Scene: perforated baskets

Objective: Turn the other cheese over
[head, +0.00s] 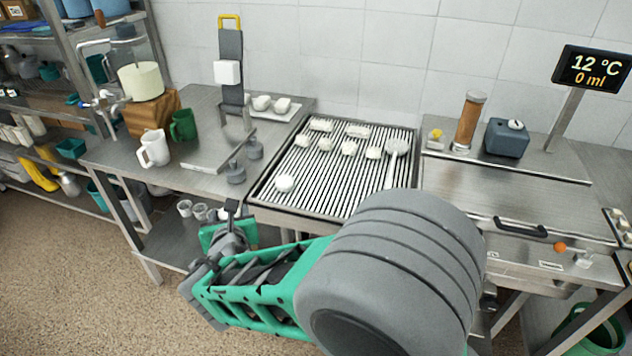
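Several small white pieces, likely cheeses or baskets, sit on the ribbed draining tray (265,200) in the head view. Most form two uneven rows towards its back, one of them a piece (348,148) near the middle. One rounded white piece (285,183) stands apart at the tray's front left. Which are cheeses and which way up they lie is too small to tell. My gripper (232,208) is at the left end of my green and grey arm, in front of the worktop's front edge, left of and below the lone piece. Its fingers are too small and dark to read.
A white ladle (397,148) lies at the tray's right side. A small tray (290,114) with two white pieces stands behind left.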

